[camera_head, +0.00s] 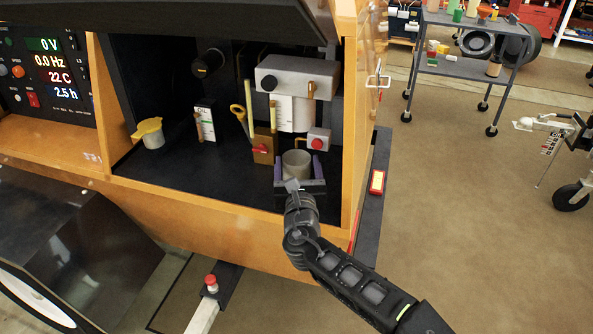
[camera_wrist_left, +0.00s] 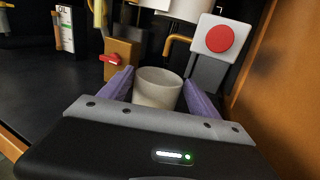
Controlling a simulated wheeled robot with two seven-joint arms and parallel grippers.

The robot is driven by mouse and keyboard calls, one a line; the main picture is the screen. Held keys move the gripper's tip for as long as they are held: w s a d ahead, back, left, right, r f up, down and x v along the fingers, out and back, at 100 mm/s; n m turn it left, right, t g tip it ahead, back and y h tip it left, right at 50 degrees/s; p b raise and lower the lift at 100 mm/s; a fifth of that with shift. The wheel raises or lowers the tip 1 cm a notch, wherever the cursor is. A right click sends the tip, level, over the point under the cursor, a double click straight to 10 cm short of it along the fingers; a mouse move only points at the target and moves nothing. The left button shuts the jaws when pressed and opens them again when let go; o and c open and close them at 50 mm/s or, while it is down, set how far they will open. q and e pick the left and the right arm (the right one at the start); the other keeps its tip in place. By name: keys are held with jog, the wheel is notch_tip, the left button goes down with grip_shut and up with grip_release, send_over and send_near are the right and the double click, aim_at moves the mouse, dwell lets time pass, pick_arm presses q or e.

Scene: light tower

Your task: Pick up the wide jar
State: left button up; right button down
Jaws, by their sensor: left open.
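A pale grey, round, open-topped jar (camera_head: 297,161), which looks like the wide jar, stands upright on the dark floor of the open compartment. My left gripper (camera_head: 298,172) is open, with one purple finger on each side of the jar. In the left wrist view the jar (camera_wrist_left: 158,88) sits between the two fingers (camera_wrist_left: 160,92), and its lower front is hidden by the gripper body. I cannot tell whether either finger touches it. My right gripper is not in view.
A grey box with a red button (camera_head: 318,140) and a brown block with a red lever (camera_head: 264,147) stand close behind the jar. The orange side wall (camera_head: 352,120) is near on the right. A yellow-topped cup (camera_head: 151,134) stands left. Dark floor between is clear.

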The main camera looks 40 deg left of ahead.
aim_at(296, 153)
pick_arm(q)
jog(key=shift+x, duration=2.6)
jog(key=shift+f, duration=0.1)
jog(key=c, duration=1.2)
